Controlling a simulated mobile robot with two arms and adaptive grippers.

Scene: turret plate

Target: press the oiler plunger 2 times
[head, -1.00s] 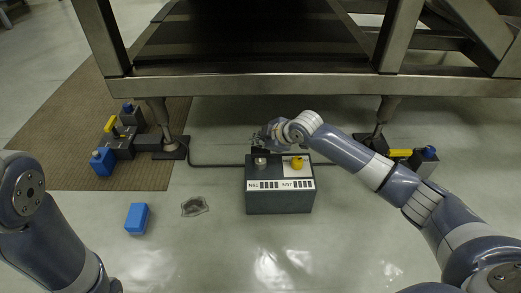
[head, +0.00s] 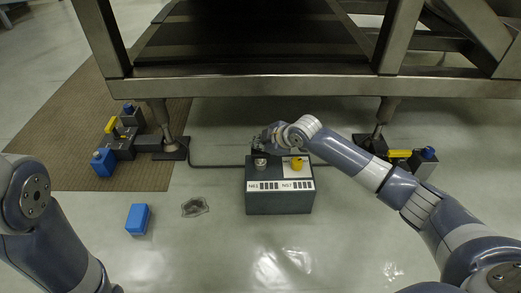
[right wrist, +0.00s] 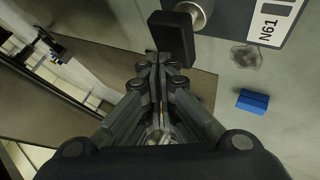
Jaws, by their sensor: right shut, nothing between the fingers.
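A dark grey box (head: 279,202) stands on the floor below the machine frame, with labels N61 and N57 on its near edge. On its top are a silver round part (head: 260,163) at the left and a yellow knob (head: 297,163) at the right. My right gripper (head: 258,147) is shut and empty, just behind the silver part. In the right wrist view the shut fingertips (right wrist: 152,58) are beside a black block (right wrist: 174,36) next to the silver part (right wrist: 201,12). I cannot tell whether they touch. Only my left arm shows, not its gripper.
A blue block (head: 138,219) and a clear puddle-like patch (head: 195,207) lie on the floor left of the box. Clamp units with yellow and blue parts stand at the frame's left foot (head: 120,145) and right foot (head: 410,160). The frame's beam (head: 260,86) runs behind.

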